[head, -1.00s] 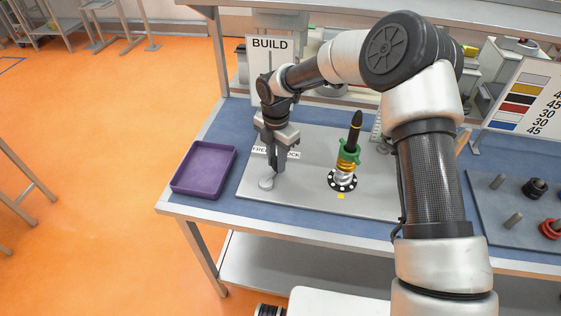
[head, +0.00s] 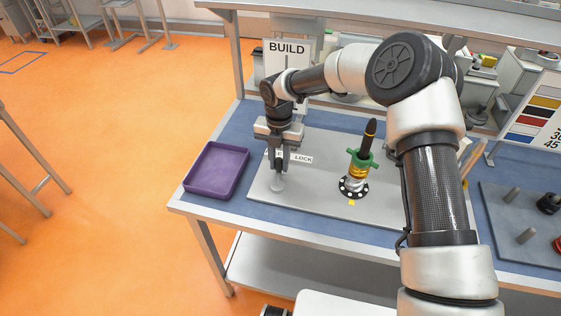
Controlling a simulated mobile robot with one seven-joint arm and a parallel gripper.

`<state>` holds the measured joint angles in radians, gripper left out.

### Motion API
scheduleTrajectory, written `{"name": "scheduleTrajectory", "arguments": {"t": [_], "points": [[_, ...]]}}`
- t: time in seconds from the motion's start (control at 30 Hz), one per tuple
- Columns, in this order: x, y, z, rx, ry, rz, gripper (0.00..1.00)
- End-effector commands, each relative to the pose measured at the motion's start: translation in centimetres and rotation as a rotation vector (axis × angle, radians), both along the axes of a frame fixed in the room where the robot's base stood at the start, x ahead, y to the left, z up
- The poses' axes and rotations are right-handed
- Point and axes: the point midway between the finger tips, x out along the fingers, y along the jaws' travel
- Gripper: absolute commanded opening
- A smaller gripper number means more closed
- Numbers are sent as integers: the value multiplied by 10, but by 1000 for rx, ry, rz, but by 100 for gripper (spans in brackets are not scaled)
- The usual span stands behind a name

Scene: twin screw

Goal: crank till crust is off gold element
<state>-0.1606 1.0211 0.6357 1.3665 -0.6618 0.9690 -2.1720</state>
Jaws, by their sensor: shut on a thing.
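An upright stack stands on the grey plate (head: 300,201). It has a black pointed tip (head: 370,131), a green winged piece (head: 361,158), a gold element (head: 358,171) below it, and a black dotted ring (head: 353,188) at its base. I cannot make out any crust on the gold element at this size. My gripper (head: 279,169) points down to the left of the stack, shut on a small part above a pale grey round foot (head: 277,185). The gripper hides most of that part, so I cannot tell its full shape.
A purple tray (head: 189,188) sits left of the plate. A LOCK label (head: 302,160) is partly hidden behind my gripper. A BUILD sign (head: 287,48) stands behind. A plate with pegs (head: 510,195) and a colour chart (head: 530,113) are at the right.

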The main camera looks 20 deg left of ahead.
Motion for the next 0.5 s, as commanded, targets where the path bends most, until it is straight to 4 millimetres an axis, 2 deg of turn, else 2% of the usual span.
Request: {"name": "scheduleTrajectory", "arguments": {"t": [0.33,0.37,0.47,0.5], "points": [[0,1,1,1,-1,2,0],[0,1,1,1,-1,2,23],[0,1,1,1,-1,2,40],[0,1,1,1,0,2,40]]}}
